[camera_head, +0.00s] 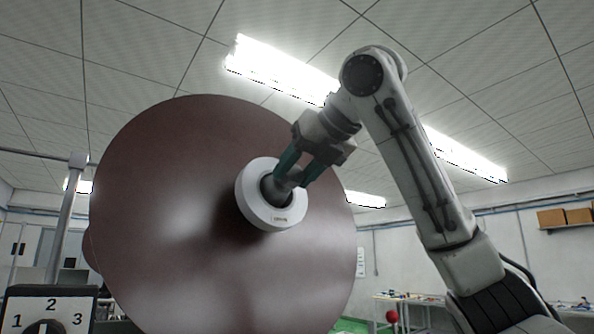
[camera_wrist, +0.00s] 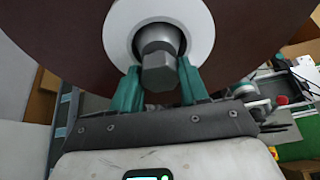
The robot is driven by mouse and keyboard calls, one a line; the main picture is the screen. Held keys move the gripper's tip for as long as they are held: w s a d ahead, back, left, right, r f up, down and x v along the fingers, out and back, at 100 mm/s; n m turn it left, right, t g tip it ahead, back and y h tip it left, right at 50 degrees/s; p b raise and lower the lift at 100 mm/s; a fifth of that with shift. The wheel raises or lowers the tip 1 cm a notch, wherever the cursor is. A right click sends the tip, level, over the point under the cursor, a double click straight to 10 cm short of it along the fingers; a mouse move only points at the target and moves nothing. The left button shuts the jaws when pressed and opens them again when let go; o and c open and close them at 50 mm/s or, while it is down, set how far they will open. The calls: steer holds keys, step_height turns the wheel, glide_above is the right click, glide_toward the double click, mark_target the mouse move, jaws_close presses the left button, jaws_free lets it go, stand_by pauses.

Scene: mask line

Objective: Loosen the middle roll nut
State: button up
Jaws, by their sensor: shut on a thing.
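The roll nut (camera_wrist: 157,72) is a grey hexagonal piece at the centre of a white roll core (camera_wrist: 119,30). The core sits in the middle of a large dark red-brown roll (camera_head: 170,190), which fills much of the head view. My gripper (camera_head: 288,180) reaches the nut from the upper right, its two green fingers on either side of it. In the wrist view, the fingers of my gripper (camera_wrist: 157,92) flank the nut's hexagonal end. The nut (camera_head: 272,190) is partly hidden by the fingers in the head view.
A dial panel (camera_head: 50,308) marked 1, 2, 3 stands at the lower left beside a metal post (camera_head: 64,225). A bench (camera_head: 410,300) with small items and a red ball (camera_head: 392,316) are at the lower right. Cardboard boxes (camera_head: 565,217) sit on a wall shelf.

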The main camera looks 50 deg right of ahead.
steer(key=n+h, duration=0.1)
steer(key=n, duration=0.2)
steer(key=shift+f, duration=0.15)
steer(key=shift+n+h, duration=0.5)
steer(key=shift+n, duration=1)
steer(key=o, duration=1.1)
steer(key=shift+a, duration=0.1)
steer(key=shift+c, duration=0.2)
steer(key=v, duration=1)
steer(key=shift+s+a+r, duration=0.15)
steer(key=shift+s+r, duration=0.1)
steer(key=shift+r, duration=0.1)
